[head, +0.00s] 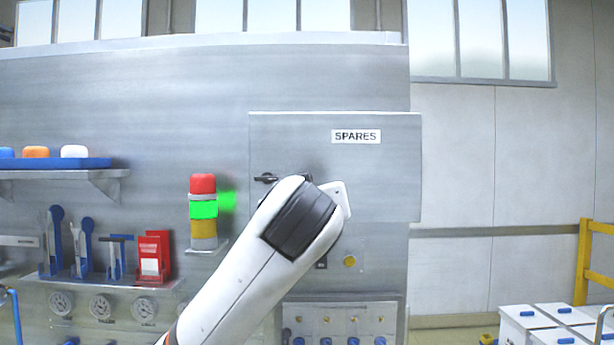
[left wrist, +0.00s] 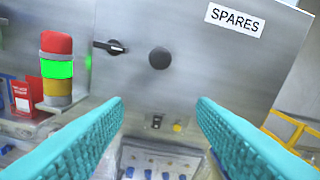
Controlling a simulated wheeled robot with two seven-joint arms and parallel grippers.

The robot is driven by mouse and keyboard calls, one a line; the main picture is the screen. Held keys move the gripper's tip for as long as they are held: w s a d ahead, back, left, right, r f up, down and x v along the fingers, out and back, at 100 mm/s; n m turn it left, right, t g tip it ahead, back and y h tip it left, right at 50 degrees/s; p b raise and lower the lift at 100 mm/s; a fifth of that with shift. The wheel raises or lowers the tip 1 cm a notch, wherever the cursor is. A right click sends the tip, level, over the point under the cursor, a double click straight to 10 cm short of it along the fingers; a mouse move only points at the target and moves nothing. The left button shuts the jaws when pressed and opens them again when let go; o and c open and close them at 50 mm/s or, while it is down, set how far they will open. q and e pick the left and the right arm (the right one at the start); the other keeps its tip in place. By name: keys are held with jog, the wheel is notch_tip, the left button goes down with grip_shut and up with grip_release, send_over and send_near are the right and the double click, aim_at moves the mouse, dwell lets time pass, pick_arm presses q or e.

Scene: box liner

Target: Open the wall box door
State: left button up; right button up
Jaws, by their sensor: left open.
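The wall box door (head: 380,180) is a flat grey metal panel labelled SPARES, and it looks shut. A small black latch handle (head: 265,178) sits at its left side, lying roughly level. In the left wrist view, the door (left wrist: 215,75) faces me with the latch handle (left wrist: 112,47) and a round dark knob (left wrist: 159,58) to its right. My left gripper (left wrist: 160,101) is open and empty, its two teal fingers pointing toward the door below the knob, apart from it. In the head view my left arm's wrist covers the fingers and the door's lower middle. My right gripper is not in view.
A red, green and yellow signal light (head: 203,211) stands on a small bracket left of the door. A tool shelf (head: 110,285) and a blue tray (head: 60,163) are farther left. White boxes (head: 540,325) and a yellow rail (head: 584,260) stand at right.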

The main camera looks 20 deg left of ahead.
pick_arm(q)
jog(key=w+a+r+p, duration=0.3)
jog(key=w+p, duration=0.5)
jog(key=w, duration=0.1)
jog(key=shift+w+a+r+n+t, duration=0.2)
jog(key=shift+w+n+t, duration=0.1)
jog(key=shift+w, duration=0.1)
grip_shut()
